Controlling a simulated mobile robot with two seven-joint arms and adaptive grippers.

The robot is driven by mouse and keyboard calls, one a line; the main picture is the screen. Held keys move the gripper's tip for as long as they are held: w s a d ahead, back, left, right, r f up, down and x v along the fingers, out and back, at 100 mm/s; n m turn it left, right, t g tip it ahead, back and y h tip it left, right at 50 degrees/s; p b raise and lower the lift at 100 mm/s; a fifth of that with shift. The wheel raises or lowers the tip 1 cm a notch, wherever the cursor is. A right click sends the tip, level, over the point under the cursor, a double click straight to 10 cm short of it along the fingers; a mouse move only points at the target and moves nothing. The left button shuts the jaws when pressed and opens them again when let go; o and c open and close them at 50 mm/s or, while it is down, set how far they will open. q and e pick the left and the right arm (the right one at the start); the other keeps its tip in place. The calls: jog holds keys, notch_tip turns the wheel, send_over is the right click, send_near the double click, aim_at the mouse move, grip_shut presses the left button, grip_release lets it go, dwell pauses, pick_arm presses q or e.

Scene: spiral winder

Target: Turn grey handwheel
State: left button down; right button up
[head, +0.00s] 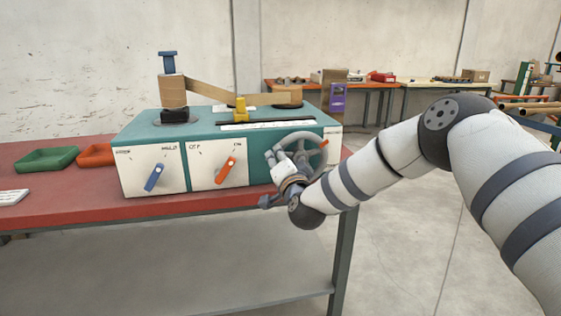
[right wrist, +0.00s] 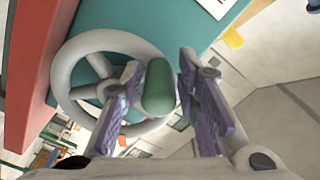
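The grey handwheel (head: 308,142) is on the front right of the teal winder (head: 255,133), partly hidden by my right gripper (head: 284,162). In the right wrist view the spoked handwheel (right wrist: 70,68) fills the left middle. A rounded green handle (right wrist: 158,88) stands out from its rim. The two purple-padded fingers of my right gripper (right wrist: 160,80) are open on either side of this handle. The left finger is very close to the handle; whether it touches I cannot tell. A gap shows on the right side. My left gripper is not in view.
The winder stands on a red-topped table (head: 75,180). Its front has a blue lever (head: 154,177) and an orange lever (head: 226,169). A green tray (head: 47,160) and an orange tray (head: 96,155) lie to the left. Open floor (head: 400,240) is on the right.

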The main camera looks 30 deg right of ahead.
jog(key=v, duration=1.2)
